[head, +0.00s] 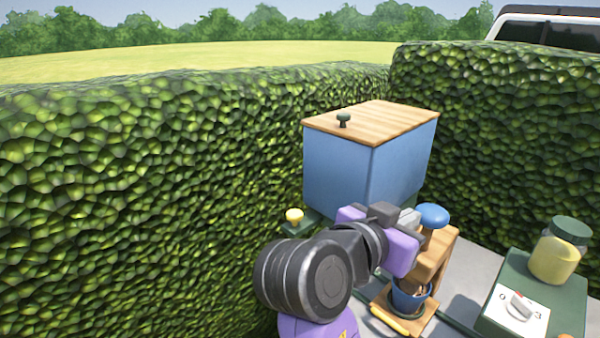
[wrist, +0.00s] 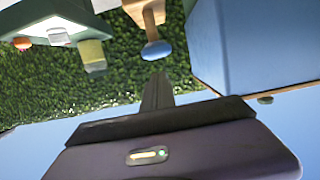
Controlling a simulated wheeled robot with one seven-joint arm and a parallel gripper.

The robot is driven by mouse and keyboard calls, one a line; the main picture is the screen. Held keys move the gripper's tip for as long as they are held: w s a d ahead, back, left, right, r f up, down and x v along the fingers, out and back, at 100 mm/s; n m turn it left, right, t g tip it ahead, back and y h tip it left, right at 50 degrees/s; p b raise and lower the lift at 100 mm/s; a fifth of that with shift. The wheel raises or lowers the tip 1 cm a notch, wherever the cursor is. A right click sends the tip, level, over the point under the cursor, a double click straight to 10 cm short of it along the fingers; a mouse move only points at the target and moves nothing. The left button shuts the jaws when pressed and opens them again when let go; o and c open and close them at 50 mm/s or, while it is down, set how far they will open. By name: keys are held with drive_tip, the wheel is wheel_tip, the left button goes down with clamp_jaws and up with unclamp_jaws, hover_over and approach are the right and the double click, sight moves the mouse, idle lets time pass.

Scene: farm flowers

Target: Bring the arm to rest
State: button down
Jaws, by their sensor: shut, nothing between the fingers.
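My gripper (head: 412,219) is in the middle of the head view, with purple and grey parts. Its fingers are shut and empty; in the wrist view they show as a dark narrow pair (wrist: 157,92). A blue round knob (head: 433,214) tops a wooden stand (head: 438,258) just right of the fingertips. The knob also shows beyond the fingers in the wrist view (wrist: 156,50). I cannot tell whether the fingers touch it. A blue pot (head: 408,299) with brown contents sits under the stand, partly hidden by my arm.
A blue box (head: 340,172) with a wooden lid stands behind my gripper. A green box (head: 568,300) with a dial (head: 520,306) and a yellow jar (head: 555,258) stands at right. Hedges (head: 150,170) close off the left and back.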

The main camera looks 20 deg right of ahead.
drive_tip(key=w+a+r+n+t+y, duration=0.2)
drive_tip(key=w+a+r+n+t, duration=0.2)
drive_tip(key=w+a+n+t, duration=0.35)
drive_tip(key=s+a+f+n+t+y, duration=0.3)
drive_tip(key=a+f+n+t+y, duration=0.4)
drive_tip(key=f+n+y, duration=0.3)
drive_tip(key=s+f+m+g, duration=0.1)
drive_tip(key=s+f, duration=0.4)
drive_tip(key=s, duration=0.6)
drive_tip(key=s+f+m+g+y, duration=0.1)
drive_tip(key=s+f+g, duration=0.1)
drive_tip(key=s+f, duration=0.4)
drive_tip(key=s+f+m+g+y, duration=0.1)
drive_tip(key=s+f, duration=0.4)
drive_tip(key=s, duration=1.1)
drive_tip(key=shift+s+d+f+g, duration=0.15)
drive_tip(key=shift+s+d+g, duration=0.25)
drive_tip(key=shift+g, duration=0.05)
